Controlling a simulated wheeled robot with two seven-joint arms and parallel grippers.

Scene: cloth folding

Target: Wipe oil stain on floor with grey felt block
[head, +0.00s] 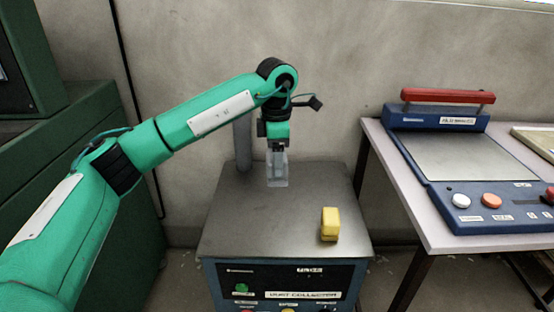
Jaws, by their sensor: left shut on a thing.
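My left gripper (277,172) points down over the back part of the dust collector's dark top (240,225). It is shut on a small pale grey piece, which looks like the grey felt block; the fingers hide most of it and its outline is hard to make out. The held piece is at or just above the top; I cannot tell whether it touches. My right gripper is not in view. No oil stain shows on the visible strips of floor (185,275).
A yellow block (330,224) stands on the dust collector's top, right of my gripper. A white table (450,236) at the right bears a blue machine (415,160) with a red handle. Green cabinets (100,240) stand at the left. The top's front left is clear.

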